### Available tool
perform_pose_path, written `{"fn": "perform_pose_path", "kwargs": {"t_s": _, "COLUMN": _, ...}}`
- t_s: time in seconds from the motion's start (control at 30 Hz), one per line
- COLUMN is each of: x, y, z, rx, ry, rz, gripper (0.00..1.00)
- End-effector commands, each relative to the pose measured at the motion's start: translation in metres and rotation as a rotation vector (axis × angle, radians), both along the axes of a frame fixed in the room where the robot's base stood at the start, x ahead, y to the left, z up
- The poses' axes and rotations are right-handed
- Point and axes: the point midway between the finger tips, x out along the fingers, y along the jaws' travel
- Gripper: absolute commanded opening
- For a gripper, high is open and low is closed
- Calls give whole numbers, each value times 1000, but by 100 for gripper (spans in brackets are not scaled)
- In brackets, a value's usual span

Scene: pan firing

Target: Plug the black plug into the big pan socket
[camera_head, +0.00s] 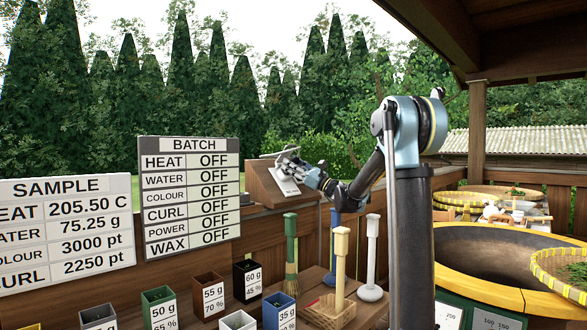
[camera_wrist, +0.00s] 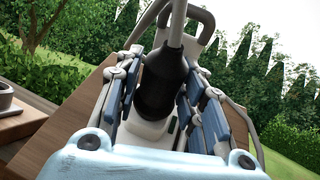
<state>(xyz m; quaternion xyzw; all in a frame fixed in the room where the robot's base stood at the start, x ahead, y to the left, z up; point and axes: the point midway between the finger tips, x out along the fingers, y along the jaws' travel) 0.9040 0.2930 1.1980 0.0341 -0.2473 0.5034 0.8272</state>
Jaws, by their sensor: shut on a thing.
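The black plug (camera_wrist: 160,80) sits between the fingers of my gripper (camera_wrist: 166,96) in the wrist view, with a pale cord or stem running up from it. My gripper is shut on it. A pale grey-white fitting (camera_wrist: 152,130) lies just behind the plug; I cannot tell whether the plug is seated in it or only in front of it. In the head view my gripper (camera_head: 290,170) is at the sloping face of a brown wooden box (camera_head: 262,184); the plug is too small to make out there. The big pan (camera_head: 490,258) stands at right; no label marks its socket.
The BATCH board (camera_head: 190,145) reads OFF on every line. The SAMPLE board (camera_head: 70,232) is at left. Several labelled boxes, such as the green one (camera_head: 160,304), and upright brushes stand on the table. A roof post (camera_head: 477,135) is at right.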

Motion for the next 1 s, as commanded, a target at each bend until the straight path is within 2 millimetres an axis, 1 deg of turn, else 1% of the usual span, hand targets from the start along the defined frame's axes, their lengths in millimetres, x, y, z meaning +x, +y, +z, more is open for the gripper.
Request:
{"fn": "perform_pose_path", "kwargs": {"t_s": 0.73, "x": 7, "y": 8, "z": -11, "rx": 0, "ry": 0, "rz": -1, "gripper": 12}}
{"fn": "perform_pose_path", "kwargs": {"t_s": 0.77, "x": 7, "y": 8, "z": -10, "rx": 0, "ry": 0, "rz": -1, "gripper": 43}}
{"fn": "perform_pose_path", "kwargs": {"t_s": 0.8, "x": 7, "y": 8, "z": -10, "rx": 0, "ry": 0, "rz": -1, "gripper": 52}}
{"fn": "perform_pose_path", "kwargs": {"t_s": 0.83, "x": 7, "y": 8, "z": -10, "rx": 0, "ry": 0, "rz": -1, "gripper": 59}}
{"fn": "perform_pose_path", "kwargs": {"t_s": 1.0, "x": 7, "y": 8, "z": -10, "rx": 0, "ry": 0, "rz": 0, "gripper": 60}}
